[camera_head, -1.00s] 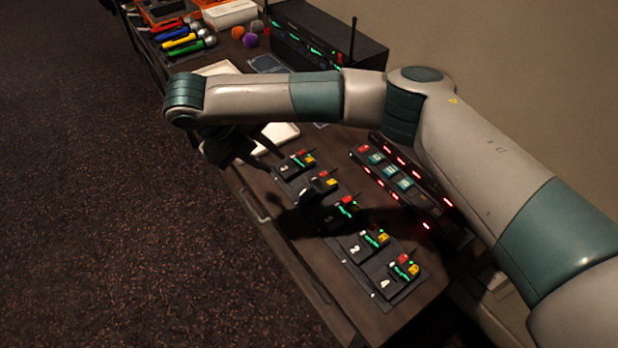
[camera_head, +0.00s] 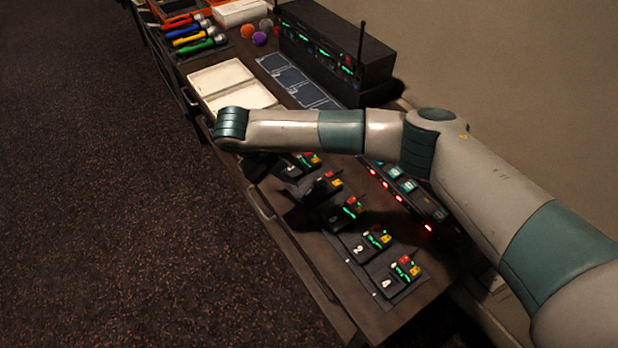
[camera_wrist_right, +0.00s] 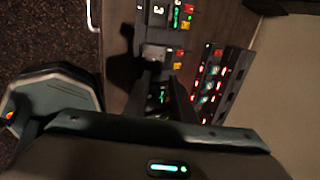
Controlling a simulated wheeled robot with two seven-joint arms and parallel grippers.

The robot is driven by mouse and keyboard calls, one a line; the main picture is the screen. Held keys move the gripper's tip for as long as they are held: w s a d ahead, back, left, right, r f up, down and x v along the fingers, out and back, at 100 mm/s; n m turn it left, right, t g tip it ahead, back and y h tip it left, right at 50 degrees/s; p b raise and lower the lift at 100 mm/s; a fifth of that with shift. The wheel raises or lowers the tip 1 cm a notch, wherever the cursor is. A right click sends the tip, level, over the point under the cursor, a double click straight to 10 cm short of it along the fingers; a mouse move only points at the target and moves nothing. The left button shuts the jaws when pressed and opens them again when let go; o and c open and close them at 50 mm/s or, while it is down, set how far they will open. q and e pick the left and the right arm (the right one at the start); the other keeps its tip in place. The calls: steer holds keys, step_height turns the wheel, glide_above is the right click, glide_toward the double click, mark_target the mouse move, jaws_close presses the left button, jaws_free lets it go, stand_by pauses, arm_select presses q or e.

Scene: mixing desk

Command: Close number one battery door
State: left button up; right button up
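A row of dark numbered packs with red and yellow blocks and green lights lies on the dark desk. One pack has a dark flap (camera_head: 320,187) standing up, probably its battery door; its number cannot be read. In the right wrist view a grey raised piece (camera_wrist_right: 154,53) sits on the pack just ahead of the fingers. The pack labelled 3 (camera_wrist_right: 158,10) is beyond it. My right gripper (camera_head: 262,165) is mostly hidden under its wrist at the far end of the row. In the wrist view its fingers (camera_wrist_right: 162,95) look apart and empty. My left gripper is not in view.
A rack with red lights (camera_head: 405,187) runs along the right of the packs. A handle (camera_head: 262,205) lines the desk's left edge.

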mark_target(313, 186)
steer(key=p+x, duration=0.2)
steer(key=x, duration=0.7)
steer(key=shift+p, duration=0.35)
jaws_close()
